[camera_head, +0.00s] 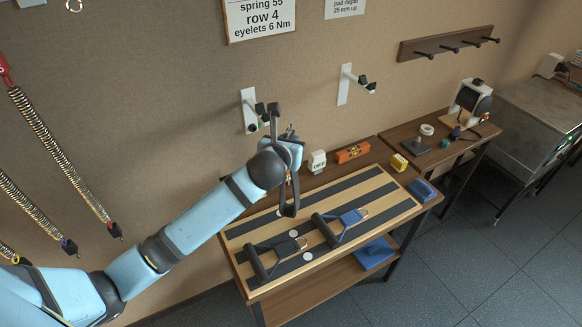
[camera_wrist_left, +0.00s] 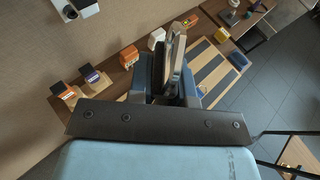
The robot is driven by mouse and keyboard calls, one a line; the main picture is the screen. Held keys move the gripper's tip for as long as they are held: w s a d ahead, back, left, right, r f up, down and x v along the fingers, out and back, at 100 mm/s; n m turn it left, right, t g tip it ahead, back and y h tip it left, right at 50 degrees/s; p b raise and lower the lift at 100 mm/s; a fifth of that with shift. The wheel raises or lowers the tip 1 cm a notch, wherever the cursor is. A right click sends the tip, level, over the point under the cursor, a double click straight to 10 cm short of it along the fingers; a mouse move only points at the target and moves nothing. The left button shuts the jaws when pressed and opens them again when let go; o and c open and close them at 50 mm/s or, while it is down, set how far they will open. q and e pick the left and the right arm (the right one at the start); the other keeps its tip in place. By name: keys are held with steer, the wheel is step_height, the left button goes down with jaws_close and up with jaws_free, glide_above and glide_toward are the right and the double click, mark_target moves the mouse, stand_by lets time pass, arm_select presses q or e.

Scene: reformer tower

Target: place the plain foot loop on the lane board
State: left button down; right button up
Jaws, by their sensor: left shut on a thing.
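My left gripper (camera_head: 291,152) is shut on a dark foot loop (camera_head: 289,196), which hangs down above the back-left part of the lane board. I take it for the plain foot loop; its markings cannot be made out. In the left wrist view, the loop's pale edge (camera_wrist_left: 175,52) rises between the fingers of my left gripper (camera_wrist_left: 172,82). The lane board (camera_head: 388,211), with pale wood and dark lanes, lies on the bench. A black-strapped loop (camera_head: 258,266) lies at its front left, and a loop with a blue part (camera_head: 350,217) near its middle. My right gripper is not in view.
Behind the board stand a white "OFF" block (camera_head: 317,161), an orange box (camera_head: 352,152) and a yellow block (camera_head: 399,162). A blue pad (camera_head: 422,189) sits at the bench's right end. Wall brackets (camera_head: 345,84) project above. The board's right end is clear.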

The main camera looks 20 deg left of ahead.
arm_select(q)
step_height(320, 180, down, 8)
steer(key=shift+r, duration=0.25)
steer(key=c, duration=1.1)
jaws_free()
steer(key=shift+f, duration=0.15)
steer(key=shift+o, duration=0.2)
